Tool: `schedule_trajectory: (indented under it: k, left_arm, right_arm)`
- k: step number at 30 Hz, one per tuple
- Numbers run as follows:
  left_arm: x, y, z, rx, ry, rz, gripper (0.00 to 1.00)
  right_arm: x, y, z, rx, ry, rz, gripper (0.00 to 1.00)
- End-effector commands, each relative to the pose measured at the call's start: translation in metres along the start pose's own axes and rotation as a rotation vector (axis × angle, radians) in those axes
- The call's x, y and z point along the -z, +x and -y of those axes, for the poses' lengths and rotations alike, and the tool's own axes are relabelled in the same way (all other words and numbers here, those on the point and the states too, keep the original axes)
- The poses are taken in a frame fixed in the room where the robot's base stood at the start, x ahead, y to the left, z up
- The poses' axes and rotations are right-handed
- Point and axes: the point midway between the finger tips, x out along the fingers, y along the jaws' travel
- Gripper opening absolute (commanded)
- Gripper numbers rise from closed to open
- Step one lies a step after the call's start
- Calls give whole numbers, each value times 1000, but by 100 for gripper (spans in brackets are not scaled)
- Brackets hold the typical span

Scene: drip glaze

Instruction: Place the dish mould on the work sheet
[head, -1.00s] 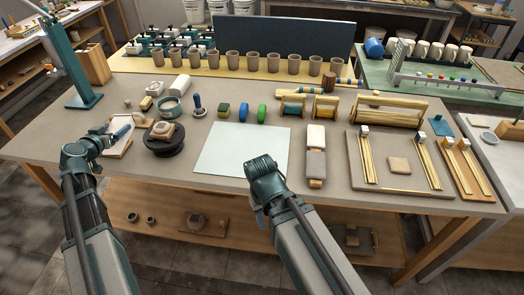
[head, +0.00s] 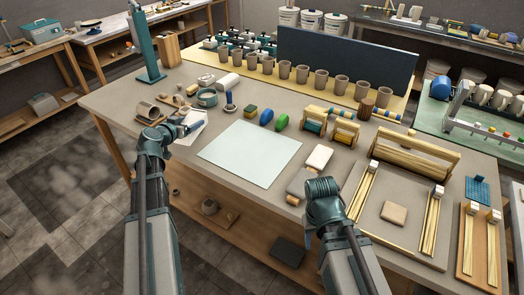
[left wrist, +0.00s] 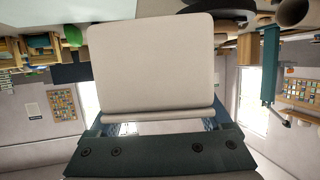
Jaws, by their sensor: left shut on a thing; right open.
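My left gripper (head: 184,129) is shut on a pale slab with rounded corners, which looks like the dish mould (head: 193,127). In the left wrist view the dish mould (left wrist: 152,60) fills the middle, just beyond the gripper. The pale, blue-white work sheet (head: 250,153) lies flat on the table, to the right of the held mould and apart from it. My right gripper (head: 323,186) is open near the table's front edge, right of the sheet. Its fingertips are hard to make out.
A row of cups (head: 302,74) stands at the back. The sheet is bare.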

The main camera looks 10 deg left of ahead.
Motion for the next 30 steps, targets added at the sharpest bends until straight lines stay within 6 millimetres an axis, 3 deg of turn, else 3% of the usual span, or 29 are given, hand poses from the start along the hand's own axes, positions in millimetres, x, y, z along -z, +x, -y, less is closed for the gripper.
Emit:
schedule_trajectory:
  k: [6, 12, 20, 30]
  left_arm:
    - [-44, -4, -52, -123, 41, 4, 0]
    - [-67, -10, -91, -225, 80, 1, 0]
    - [-66, -8, -102, -250, 89, -2, 0]
    - [-52, 52, -145, -253, 91, -1, 0]
  right_arm:
    - [2, 39, 4, 0, 0, 0, 50]
    - [3, 59, 6, 0, 0, 0, 50]
    - [3, 59, 6, 0, 0, 0, 50]
    - [4, 67, 6, 0, 0, 0, 50]
